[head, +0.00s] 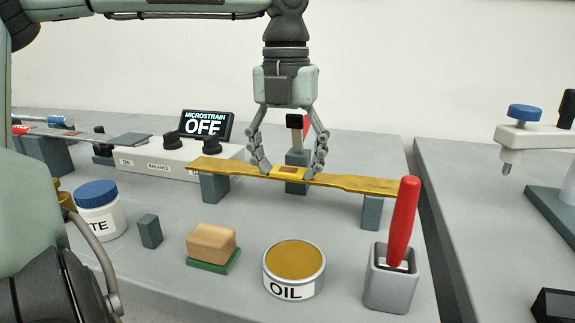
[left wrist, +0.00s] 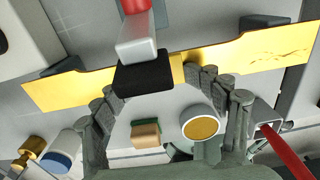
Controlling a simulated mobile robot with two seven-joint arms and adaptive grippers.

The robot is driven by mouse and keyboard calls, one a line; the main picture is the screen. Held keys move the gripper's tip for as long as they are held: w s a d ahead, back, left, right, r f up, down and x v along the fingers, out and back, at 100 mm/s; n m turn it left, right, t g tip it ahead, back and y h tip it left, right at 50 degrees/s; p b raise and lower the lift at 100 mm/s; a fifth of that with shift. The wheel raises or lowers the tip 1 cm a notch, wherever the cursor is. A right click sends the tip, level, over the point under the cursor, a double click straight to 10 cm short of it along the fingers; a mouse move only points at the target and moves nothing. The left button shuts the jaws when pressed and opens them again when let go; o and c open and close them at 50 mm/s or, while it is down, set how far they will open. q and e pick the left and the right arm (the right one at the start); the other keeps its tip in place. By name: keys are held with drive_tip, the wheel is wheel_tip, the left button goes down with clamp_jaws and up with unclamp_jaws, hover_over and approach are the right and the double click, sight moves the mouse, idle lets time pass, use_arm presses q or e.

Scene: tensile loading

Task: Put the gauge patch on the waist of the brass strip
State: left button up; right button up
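The brass strip (head: 350,183) lies across two grey blocks, its narrow waist in the middle. It also shows in the left wrist view (left wrist: 245,62). The gauge patch (head: 289,172), yellow with a brown centre, is at the waist; I cannot tell whether it rests fully on the brass. My left gripper (head: 289,174) points down over the waist. In the left wrist view my left gripper (left wrist: 150,85) straddles the waist, and a black pad hides most of the patch. My right gripper is not in view.
A clamp-like post (head: 297,157) with black and red parts stands just behind the waist. In front are an oil tin (head: 294,262), a sponge-like block (head: 211,242) and a red-handled tool (head: 404,220) in a holder. The microstrain display (head: 206,124) reads OFF.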

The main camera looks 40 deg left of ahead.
sight(287, 172)
use_arm(q)
drive_tip(key=shift+r, duration=0.2)
drive_tip(key=shift+w+a+r+p, duration=0.1)
drive_tip(key=shift+r+p, duration=0.55)
drive_tip(key=shift+r, duration=0.2)
wheel_tip(287, 172, up, 11)
drive_tip(key=shift+p, duration=0.3)
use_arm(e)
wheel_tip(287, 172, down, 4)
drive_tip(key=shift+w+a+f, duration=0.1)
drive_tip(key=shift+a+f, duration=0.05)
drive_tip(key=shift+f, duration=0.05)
